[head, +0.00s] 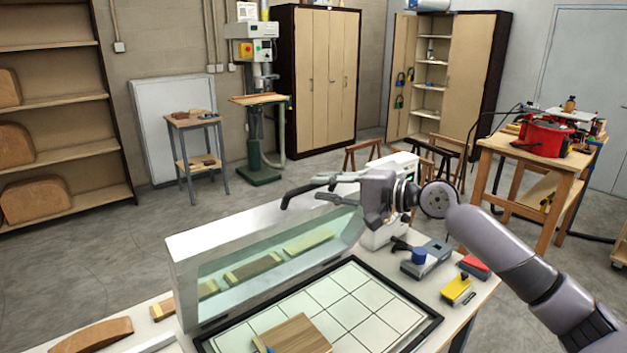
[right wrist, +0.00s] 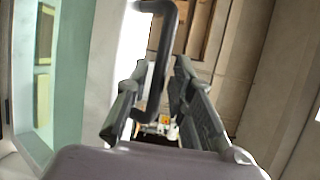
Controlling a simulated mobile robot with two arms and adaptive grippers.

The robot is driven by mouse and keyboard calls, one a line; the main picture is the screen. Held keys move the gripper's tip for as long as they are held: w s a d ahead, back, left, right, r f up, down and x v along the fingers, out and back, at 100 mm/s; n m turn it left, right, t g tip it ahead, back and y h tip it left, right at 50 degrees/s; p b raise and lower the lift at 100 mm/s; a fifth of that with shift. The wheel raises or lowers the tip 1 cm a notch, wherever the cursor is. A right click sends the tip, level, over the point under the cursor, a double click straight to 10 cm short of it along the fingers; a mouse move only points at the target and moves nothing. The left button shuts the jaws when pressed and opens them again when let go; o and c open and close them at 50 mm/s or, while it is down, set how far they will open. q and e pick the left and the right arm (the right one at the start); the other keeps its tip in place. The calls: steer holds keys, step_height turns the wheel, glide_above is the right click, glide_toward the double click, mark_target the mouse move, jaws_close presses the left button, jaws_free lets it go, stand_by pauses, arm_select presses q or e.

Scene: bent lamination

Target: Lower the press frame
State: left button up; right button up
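The press frame (head: 183,285), pale grey with a greenish clear panel, stands raised along the back of the press bed (head: 437,322). Its edge and panel also show at the left of the right wrist view (right wrist: 95,80). A dark bent handle (head: 290,195) sits on its top edge. My right gripper (head: 324,188) is at this handle, fingers pointing left. In the right wrist view, the handle (right wrist: 167,45) runs between my parted fingers (right wrist: 158,95), nearer the left one; contact is unclear. My left gripper is not in view.
A wooden piece (head: 298,337) lies on the white gridded bed. A blue-topped tool (head: 427,258) and a yellow block (head: 456,289) lie right of it. A curved wooden piece (head: 92,336) lies front left. A workbench with a red machine (head: 545,137) stands at right.

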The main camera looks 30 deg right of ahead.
mark_target(317, 187)
steer(key=shift+p+x, duration=0.75)
steer(key=shift+x, duration=0.9)
steer(key=shift+c, duration=0.2)
jaws_close()
